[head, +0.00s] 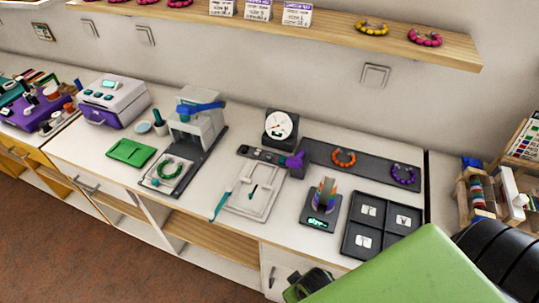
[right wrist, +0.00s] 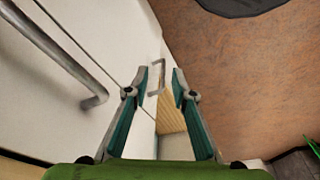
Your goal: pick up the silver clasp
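I cannot pick out the silver clasp for certain in either view. A dark tray with several compartments (head: 381,223) sits at the right front of the counter in the head view. It holds small pale squares with marks too small to read. A white bead board (head: 245,205) lies left of it, with a small dark green piece on it. My right gripper (right wrist: 160,75) is open and empty in the right wrist view, with cabinet fronts and floor beyond its fingers. My green right arm crosses the lower right of the head view. My left gripper is not in view.
A stand with a rainbow stack (head: 322,203) and a dial gauge (head: 280,128) stand near the bead board. A grey press (head: 197,125) is further left. Drawer handles (right wrist: 92,98) stick out from the cabinet fronts. A shelf (head: 400,45) runs above the counter.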

